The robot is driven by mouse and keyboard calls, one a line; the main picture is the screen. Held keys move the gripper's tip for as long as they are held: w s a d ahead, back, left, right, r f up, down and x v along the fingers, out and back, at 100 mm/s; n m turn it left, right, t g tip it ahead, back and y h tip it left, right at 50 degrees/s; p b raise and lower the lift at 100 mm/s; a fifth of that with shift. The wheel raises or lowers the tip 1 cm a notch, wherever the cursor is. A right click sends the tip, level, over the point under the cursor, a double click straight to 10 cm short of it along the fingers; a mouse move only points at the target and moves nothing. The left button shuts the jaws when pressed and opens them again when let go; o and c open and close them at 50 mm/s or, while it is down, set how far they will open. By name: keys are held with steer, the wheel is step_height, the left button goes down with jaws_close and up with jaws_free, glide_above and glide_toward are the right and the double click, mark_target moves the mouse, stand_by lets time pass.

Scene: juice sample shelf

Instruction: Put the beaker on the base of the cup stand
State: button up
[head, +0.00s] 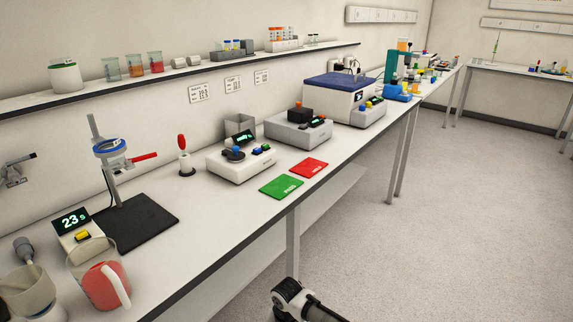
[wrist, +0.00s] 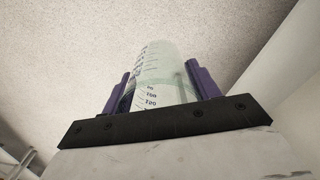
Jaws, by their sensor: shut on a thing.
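My gripper (wrist: 160,85) has purple fingers and is shut on a clear beaker (wrist: 155,65) with printed volume marks, one finger on each side of it. The beaker looks empty, and its far end points away from the wrist camera. Neither the gripper nor this beaker shows in the head view. The cup stand (head: 99,158) is at the left of the bench, with a grey upright post, a blue-rimmed ring and a red handle. Its flat black base (head: 138,222) lies on the bench and its visible top is bare.
A scale (head: 80,240) reading 23, a red jug (head: 106,288) and a pale vessel (head: 30,295) stand near the stand's front. A red-handled tool (head: 182,150) stands behind right. Green (head: 282,187) and red mats (head: 309,168) lie right. A shelf (head: 200,72) runs above.

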steer(key=shift+n, duration=0.8)
steer(key=s+f, duration=0.1)
steer(key=f, duration=0.1)
steer(key=s+f, duration=0.1)
steer(key=f, duration=0.1)
steer(key=s+f, duration=0.1)
steer(key=f, duration=0.1)
steer(key=shift+a+f, duration=0.1)
steer(key=shift+f, duration=0.05)
steer(key=shift+a, duration=0.1)
steer(key=shift+d, duration=0.2)
